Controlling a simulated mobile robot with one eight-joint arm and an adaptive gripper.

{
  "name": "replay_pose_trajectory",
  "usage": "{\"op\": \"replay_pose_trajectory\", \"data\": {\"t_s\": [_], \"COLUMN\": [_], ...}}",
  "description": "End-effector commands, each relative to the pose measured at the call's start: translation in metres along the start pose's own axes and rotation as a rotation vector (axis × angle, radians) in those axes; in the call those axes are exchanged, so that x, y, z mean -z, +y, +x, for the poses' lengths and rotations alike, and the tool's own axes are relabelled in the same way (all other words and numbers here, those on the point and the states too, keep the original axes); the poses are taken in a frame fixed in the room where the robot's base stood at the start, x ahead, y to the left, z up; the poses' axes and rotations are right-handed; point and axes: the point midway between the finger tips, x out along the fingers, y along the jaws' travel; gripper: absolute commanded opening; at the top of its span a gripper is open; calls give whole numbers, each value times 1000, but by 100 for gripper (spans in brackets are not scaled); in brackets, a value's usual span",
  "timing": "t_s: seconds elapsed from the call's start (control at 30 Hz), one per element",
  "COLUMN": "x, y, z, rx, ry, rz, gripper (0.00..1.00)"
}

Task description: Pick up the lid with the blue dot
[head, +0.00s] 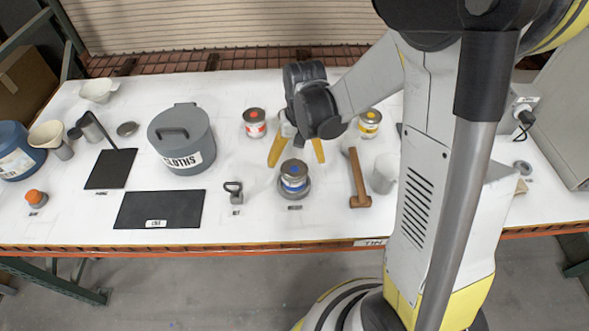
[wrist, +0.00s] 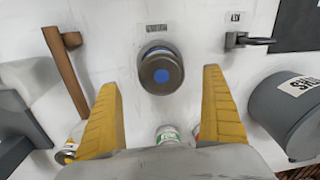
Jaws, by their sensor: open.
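The lid with the blue dot (head: 294,167) sits on a blue-banded tin (head: 293,184) on the white table. The tin stands on a dark round base near the table's front. In the wrist view the lid (wrist: 161,75) is seen from above, between and beyond my yellow fingers, touching neither. My gripper (head: 297,160) is open and empty. It appears just behind the tin in the head view, its fingers spread to either side; its exact height above the table is hard to tell.
A small black clamp-like item (head: 234,191) lies left. A grey cloths bin (head: 187,150) stands further left.

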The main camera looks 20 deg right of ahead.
Motion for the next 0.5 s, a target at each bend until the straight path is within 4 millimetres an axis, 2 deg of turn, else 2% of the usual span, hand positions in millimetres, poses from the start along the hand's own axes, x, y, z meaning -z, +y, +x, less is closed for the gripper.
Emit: {"op": "replay_pose_trajectory", "data": {"t_s": [0.23,0.33,0.5], "x": [6,6,6], "y": [-2,-2,-2], "z": [39,46,46], "rx": [0,0,0], "ry": [0,1,1], "rz": [-1,-1,-1], "gripper": [96,96,96]}}
